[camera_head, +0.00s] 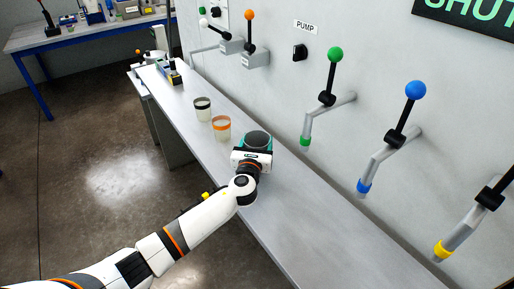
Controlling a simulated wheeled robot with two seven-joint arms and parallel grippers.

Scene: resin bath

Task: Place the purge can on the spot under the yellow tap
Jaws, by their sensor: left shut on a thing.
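My left gripper (252,156) is shut on a dark grey round can (258,138), which appears to be the purge can. The can is at the bench's middle, and my gripper hides its lower part, so I cannot tell whether it touches the bench. Teal edges show beside it. The yellow tap (464,231), with a yellow nozzle tip, is on the wall at the lower right, well away from the can. No marked spot is visible under it. My right gripper is not in view.
A clear orange-banded cup (221,129) and a black-banded cup (202,109) stand just left of the can. Green (328,84) and blue (398,138) taps jut out over the long grey bench (310,220). The bench right of the can is clear.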

